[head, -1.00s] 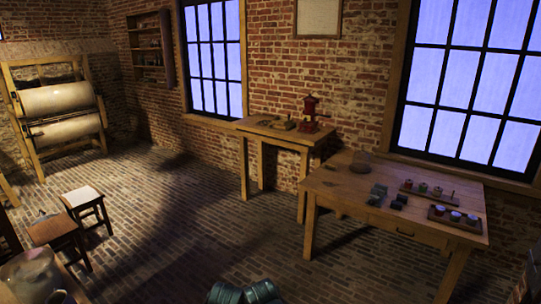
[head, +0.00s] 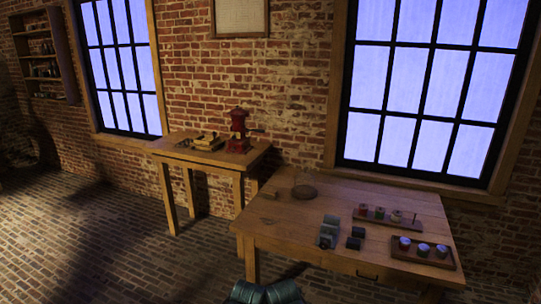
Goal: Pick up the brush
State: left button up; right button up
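I cannot make out the brush for certain. A small brown object (head: 268,195) lies at the back left of the nearer wooden table (head: 290,232), too small to identify. Beside it is a round brown disc (head: 305,192) with a thin upright piece. Neither of my grippers can be made out in the head view. Only teal rounded parts, which seem to be mine, show at the bottom edge.
The nearer table holds several grey and dark blocks (head: 328,230), a tray of spools (head: 385,218) and a tray of pale-topped jars (head: 422,254). A farther table (head: 210,157) bears a red device (head: 239,132). The brick floor (head: 90,240) at left is open.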

aim_at(269, 194)
jog(key=i+j+z, duration=0.3)
jog(key=i+j, duration=0.55)
jog(key=j, duration=0.15)
